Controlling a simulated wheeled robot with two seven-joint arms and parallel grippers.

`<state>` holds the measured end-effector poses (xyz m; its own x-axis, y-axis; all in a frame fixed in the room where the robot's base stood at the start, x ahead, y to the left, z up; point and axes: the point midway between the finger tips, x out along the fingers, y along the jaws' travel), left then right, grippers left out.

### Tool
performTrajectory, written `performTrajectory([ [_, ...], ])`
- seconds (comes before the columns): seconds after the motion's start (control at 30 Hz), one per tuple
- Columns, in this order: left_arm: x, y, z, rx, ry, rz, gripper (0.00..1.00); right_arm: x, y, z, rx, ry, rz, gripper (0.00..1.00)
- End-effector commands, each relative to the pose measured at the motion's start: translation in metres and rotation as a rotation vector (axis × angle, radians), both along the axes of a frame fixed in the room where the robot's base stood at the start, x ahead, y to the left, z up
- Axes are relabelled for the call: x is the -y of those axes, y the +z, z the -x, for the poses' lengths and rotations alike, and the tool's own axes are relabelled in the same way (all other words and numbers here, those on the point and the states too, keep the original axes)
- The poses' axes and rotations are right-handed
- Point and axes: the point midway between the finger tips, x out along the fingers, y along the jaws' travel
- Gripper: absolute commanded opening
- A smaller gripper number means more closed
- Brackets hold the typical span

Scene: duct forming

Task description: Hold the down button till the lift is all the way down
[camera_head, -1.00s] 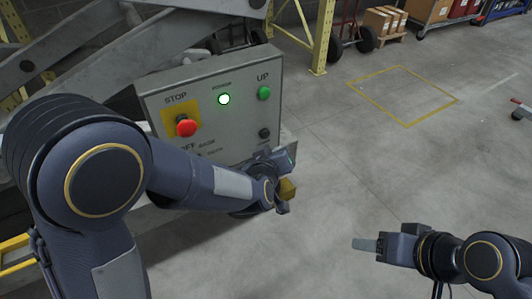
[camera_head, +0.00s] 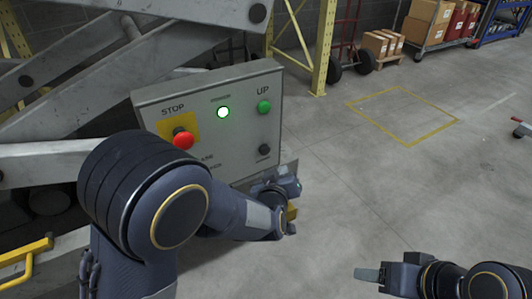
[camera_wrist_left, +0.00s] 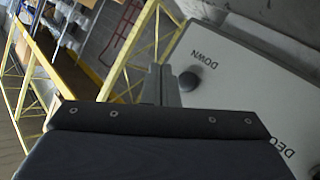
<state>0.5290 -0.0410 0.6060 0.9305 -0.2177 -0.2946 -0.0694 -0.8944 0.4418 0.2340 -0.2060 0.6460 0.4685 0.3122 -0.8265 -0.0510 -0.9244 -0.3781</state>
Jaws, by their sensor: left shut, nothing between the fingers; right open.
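The control panel (camera_head: 225,150) stands at the centre left in the head view. Its dark DOWN button (camera_head: 264,149) sits at the lower right, below the green UP button (camera_head: 264,106). In the left wrist view the dark button (camera_wrist_left: 189,81) is next to the word DOWN. My left gripper (camera_head: 289,186) is below and right of that button in the head view. In the wrist view its shut, empty fingers (camera_wrist_left: 164,85) are beside the button, seemingly apart from it. My right gripper (camera_head: 370,274) is open and empty over the floor at lower right.
A yellow post (camera_head: 324,50) stands behind.

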Motion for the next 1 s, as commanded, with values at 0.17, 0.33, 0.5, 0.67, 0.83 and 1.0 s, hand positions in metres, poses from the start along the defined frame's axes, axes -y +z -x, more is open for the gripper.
performTrajectory([
  [0.17,-0.014,-0.001,-0.023,0.0,0.003,0.001,0.0,0.0,-0.007,0.0,0.0,0.0,0.0,0.56],
  [0.33,-0.023,-0.002,-0.04,0.0,0.002,0.002,0.0,0.0,-0.012,0.0,0.0,0.0,0.0,0.56],
  [0.5,-0.028,-0.001,-0.048,-0.002,0.001,0.001,0.0,0.0,-0.014,0.0,0.0,0.0,0.0,0.56],
  [0.67,-0.029,0.0,-0.05,-0.001,0.0,0.0,0.0,0.0,-0.015,0.0,0.0,0.0,0.0,0.56],
  [0.83,-0.029,0.0,-0.05,-0.001,0.0,0.0,0.0,0.0,-0.014,0.0,0.0,0.0,0.0,0.56],
  [1.0,-0.029,0.0,-0.05,-0.001,0.0,0.0,0.0,0.0,-0.014,0.0,0.0,0.0,0.0,0.56],
])
